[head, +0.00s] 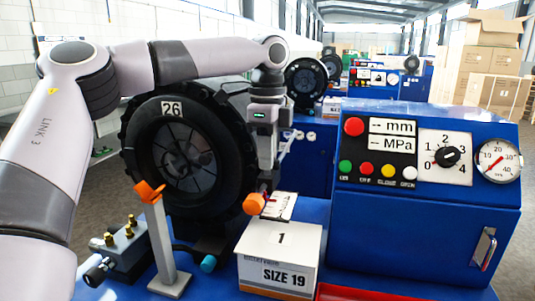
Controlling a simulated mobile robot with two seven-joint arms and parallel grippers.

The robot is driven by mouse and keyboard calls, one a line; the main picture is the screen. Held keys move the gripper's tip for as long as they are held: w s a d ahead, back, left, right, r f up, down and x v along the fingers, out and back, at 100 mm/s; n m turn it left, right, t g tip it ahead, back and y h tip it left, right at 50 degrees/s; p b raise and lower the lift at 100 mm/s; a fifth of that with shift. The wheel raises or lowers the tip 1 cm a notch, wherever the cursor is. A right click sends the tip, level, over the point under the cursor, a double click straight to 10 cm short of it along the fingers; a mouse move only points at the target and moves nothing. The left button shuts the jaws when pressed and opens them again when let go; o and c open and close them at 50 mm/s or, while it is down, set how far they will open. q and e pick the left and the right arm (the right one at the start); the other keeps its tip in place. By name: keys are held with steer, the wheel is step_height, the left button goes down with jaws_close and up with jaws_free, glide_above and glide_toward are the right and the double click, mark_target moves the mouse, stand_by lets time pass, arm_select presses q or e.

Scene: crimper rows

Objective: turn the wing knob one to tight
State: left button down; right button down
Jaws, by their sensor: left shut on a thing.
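Two orange wing knobs show in the head view. One wing knob (254,204) is at the fingertips of my left gripper (265,189), just behind the white carton. My left gripper points down and is shut on this knob; its fingers hide part of it, and the carton hides what is below. The other wing knob (149,192) sits tilted on top of a grey post (162,245) to the left, apart from the gripper. I cannot read a number on either knob. My right gripper is not in view.
A white carton (268,262) marked 1 and SIZE 19 stands in front of the gripper. A blue control box (430,235) with buttons, dial and gauge stands at right. A black wheel-like ring (140,150) marked 26 is behind the arm. A valve block (125,247) is at lower left.

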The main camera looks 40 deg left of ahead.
arm_select(q)
steer(key=c, duration=1.2)
jaws_free()
steer(key=shift+o, duration=0.2)
steer(key=shift+r, duration=0.15)
step_height(320, 180, up, 7)
